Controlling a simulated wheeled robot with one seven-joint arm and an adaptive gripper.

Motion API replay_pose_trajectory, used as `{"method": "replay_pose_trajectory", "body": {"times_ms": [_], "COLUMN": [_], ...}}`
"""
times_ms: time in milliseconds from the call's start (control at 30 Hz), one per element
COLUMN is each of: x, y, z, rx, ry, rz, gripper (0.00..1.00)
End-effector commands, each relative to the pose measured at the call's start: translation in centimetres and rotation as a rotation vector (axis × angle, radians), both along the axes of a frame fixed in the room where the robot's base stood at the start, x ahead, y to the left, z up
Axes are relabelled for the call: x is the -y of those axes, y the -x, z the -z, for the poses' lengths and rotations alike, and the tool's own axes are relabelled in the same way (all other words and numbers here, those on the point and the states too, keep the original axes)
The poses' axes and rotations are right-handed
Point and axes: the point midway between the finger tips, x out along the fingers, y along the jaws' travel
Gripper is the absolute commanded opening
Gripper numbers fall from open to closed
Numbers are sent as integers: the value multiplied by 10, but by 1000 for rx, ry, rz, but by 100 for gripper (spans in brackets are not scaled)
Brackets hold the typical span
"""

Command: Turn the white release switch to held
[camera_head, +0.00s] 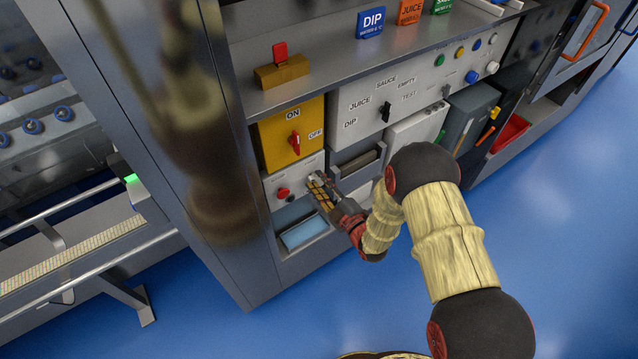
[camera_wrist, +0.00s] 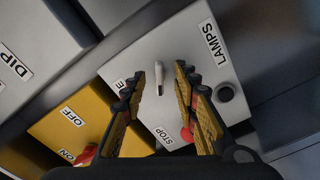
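The white release switch (camera_wrist: 159,80) is a small white lever on a light grey panel (camera_wrist: 135,68). In the wrist view it stands between the two fingers of my gripper (camera_wrist: 160,76), with space on both sides. My gripper is open and I see no contact with the lever. A label near the left finger is mostly covered; only an "E" shows. In the head view my gripper (camera_head: 316,183) is at the right part of the same small panel (camera_head: 272,184), and it hides the switch there.
A red stop button (camera_wrist: 187,134) is beside the right finger, and a black button (camera_wrist: 226,93) is near the LAMPS label. A yellow box (camera_head: 270,148) with a red ON/OFF handle (camera_head: 295,143) is above the panel. A blue bin (camera_head: 303,232) is below it.

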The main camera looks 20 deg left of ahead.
Motion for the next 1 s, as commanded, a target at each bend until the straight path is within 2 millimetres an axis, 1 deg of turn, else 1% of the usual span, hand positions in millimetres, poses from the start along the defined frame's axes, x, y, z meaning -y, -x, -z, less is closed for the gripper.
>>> {"method": "replay_pose_trajectory", "body": {"times_ms": [67, 567, 1000], "x": [0, 0, 1], "y": [0, 0, 1], "z": [0, 0, 1], "rx": [0, -1, -10], "ry": [0, 0, -5], "rz": [0, 0, -1], "gripper": [29, 0, 0]}}
